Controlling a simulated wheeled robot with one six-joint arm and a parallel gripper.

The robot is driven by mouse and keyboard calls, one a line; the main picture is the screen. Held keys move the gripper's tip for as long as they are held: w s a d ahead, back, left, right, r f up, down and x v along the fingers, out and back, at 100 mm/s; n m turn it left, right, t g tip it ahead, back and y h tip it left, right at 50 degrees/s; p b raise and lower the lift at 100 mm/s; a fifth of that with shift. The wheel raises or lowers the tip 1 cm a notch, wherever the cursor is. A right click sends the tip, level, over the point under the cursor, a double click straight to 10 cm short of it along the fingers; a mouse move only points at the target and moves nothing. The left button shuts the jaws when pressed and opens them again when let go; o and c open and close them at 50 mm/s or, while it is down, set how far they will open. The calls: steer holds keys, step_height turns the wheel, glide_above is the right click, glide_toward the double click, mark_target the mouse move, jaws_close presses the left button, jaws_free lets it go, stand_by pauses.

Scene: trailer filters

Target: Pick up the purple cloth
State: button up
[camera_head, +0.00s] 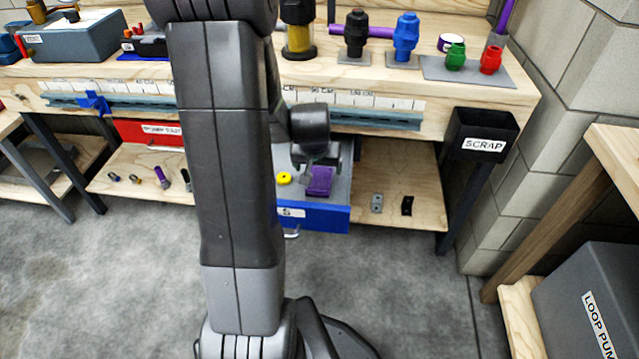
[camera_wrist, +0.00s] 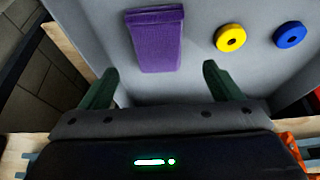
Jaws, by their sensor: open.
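The purple cloth (camera_wrist: 156,42) is a folded, rectangular pad lying flat in an open drawer with a grey inside. It also shows in the head view (camera_head: 320,181), inside the blue-fronted drawer (camera_head: 325,219) under the bench. My gripper (camera_wrist: 160,85) is open and empty. In the wrist view its two green fingers stand apart, with the cloth beyond the fingertips and roughly between them in line. In the head view my gripper is over the drawer, and my arm hides part of the drawer's left side.
A yellow ring (camera_wrist: 231,38) and a blue ring (camera_wrist: 290,34) lie in the drawer right of the cloth. The bench top (camera_head: 430,85) overhangs the drawer. A black scrap bin (camera_head: 482,135) hangs at the bench's right end. Small parts lie on the lower shelf (camera_head: 395,165).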

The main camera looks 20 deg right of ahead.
mark_target(319, 178)
steer(key=shift+s+b+x, duration=0.15)
steer(key=shift+b+x, duration=0.4)
steer(key=shift+x, duration=0.75)
steer(key=shift+s+b+x, duration=0.1)
steer(key=shift+b+x, duration=0.4)
steer(key=shift+x, duration=0.85)
steer(key=shift+a+f+b, duration=0.1)
steer(key=shift+f+b, duration=0.25)
steer(key=shift+c, duration=0.4)
steer(key=c, duration=1)
